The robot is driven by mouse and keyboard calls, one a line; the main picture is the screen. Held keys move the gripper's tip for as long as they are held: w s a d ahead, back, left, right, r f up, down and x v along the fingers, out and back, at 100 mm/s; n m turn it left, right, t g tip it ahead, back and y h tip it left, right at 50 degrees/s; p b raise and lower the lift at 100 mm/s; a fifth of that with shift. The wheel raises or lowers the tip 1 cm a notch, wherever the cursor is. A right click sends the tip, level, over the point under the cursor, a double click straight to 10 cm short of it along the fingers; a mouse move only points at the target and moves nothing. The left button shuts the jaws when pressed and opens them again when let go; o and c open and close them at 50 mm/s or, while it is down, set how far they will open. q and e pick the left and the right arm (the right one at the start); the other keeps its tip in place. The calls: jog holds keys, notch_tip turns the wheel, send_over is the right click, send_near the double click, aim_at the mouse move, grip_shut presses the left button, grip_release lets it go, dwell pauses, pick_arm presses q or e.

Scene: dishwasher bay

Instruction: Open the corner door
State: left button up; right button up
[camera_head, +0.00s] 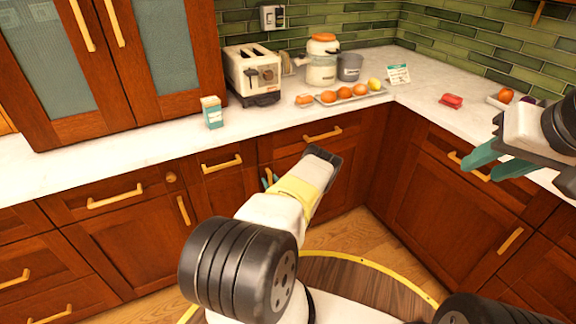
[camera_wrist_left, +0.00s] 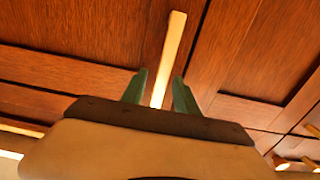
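The corner door (camera_head: 345,185) is a brown wooden cabinet door below a drawer, left of the inner corner. It looks closed, and my left gripper and forearm cover part of it. My left gripper (camera_head: 269,180) is at the door's left side in the head view, mostly hidden by its own wrist. In the left wrist view, its two green fingers (camera_wrist_left: 159,88) stand apart on either side of a pale bar handle (camera_wrist_left: 172,45). A gap shows on both sides of the handle. My right gripper (camera_head: 478,170) is open and empty at the right, in front of the right-hand cabinets.
Neighbouring doors and drawers have protruding bar handles (camera_head: 183,210). Open wooden floor (camera_head: 345,232) lies before the corner.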

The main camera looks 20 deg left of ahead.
pick_arm(q)
jog(key=shift+w+a, duration=0.1)
jog(key=shift+a, duration=0.05)
grip_shut()
dwell(1.4)
